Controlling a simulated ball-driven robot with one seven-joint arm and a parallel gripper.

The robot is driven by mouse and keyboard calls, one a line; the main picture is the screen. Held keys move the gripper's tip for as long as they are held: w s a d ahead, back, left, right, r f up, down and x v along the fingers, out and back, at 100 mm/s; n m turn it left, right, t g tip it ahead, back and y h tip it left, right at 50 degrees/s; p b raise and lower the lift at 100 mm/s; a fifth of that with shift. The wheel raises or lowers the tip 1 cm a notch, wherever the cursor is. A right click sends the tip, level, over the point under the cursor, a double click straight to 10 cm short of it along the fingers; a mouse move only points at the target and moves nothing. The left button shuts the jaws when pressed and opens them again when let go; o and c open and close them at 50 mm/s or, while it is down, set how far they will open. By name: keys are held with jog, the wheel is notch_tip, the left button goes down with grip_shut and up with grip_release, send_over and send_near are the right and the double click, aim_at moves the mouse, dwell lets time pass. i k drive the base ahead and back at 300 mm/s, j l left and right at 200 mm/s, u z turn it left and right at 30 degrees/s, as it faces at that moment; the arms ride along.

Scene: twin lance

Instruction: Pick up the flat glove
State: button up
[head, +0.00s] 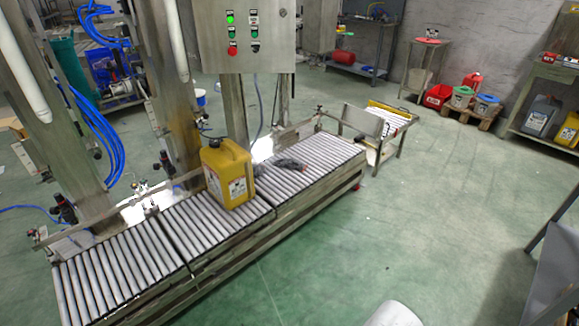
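A dark grey, flat-lying item with a small red part (290,164) rests on the roller conveyor (325,150), just right of the yellow jug. It looks like the glove, but it is too small to be certain. Part of its left side is close to or behind the jug. My gripper is not in view. Only a pale rounded piece, perhaps part of my arm, shows at the bottom edge.
A yellow jug (228,173) stands upright on the rollers. A steel control box (245,35) hangs above the conveyor's far side. Green floor on the right is open. A grey table edge (550,265) is at lower right.

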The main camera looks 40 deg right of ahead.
aim_at(291, 164)
jog(key=i+l+z, duration=0.1)
jog(key=i+l, duration=0.35)
jog(key=i+l+z, duration=0.1)
jog(key=i+l, duration=0.35)
jog(key=i+l+z, duration=0.1)
jog(key=i+l, duration=0.25)
jog(key=i, duration=0.15)
jog(key=i+l+z, duration=0.1)
jog(key=i+l, duration=0.25)
jog(key=i, duration=0.15)
jog(key=i+l+z, duration=0.1)
jog(key=i+l, duration=0.2)
jog(key=i, duration=0.25)
jog(key=i+l+z, duration=0.1)
jog(key=i+l, duration=0.2)
jog(key=i, duration=0.2)
